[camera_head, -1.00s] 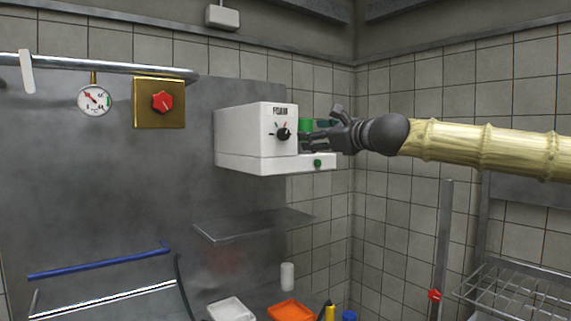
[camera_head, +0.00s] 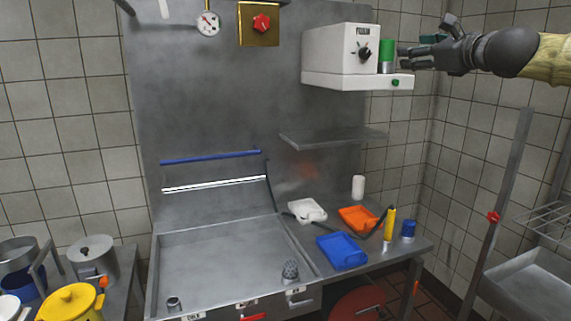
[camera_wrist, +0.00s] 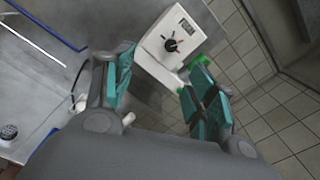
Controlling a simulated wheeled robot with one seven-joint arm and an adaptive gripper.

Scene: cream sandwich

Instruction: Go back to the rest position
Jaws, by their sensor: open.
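My gripper (camera_head: 416,58) is at the upper right of the head view, level with a white wall-mounted machine (camera_head: 336,50) with a black dial. The arm reaches in from the right edge. In the wrist view my gripper (camera_wrist: 155,88) has its teal-padded fingers spread wide, with nothing held between them. The white machine also shows in the wrist view (camera_wrist: 170,42), beyond the fingers. A green cylinder (camera_head: 387,55) stands on the machine's ledge, close to the fingertips in the head view. Whether the fingers touch it cannot be told.
Below are a steel shelf (camera_head: 330,138), a steel griddle (camera_head: 215,265), and a side counter with a white tray (camera_head: 307,210), an orange tray (camera_head: 358,218), a blue tray (camera_head: 341,251) and a yellow bottle (camera_head: 390,223). Pots (camera_head: 92,258) stand at left. A wire rack (camera_head: 550,225) is at right.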

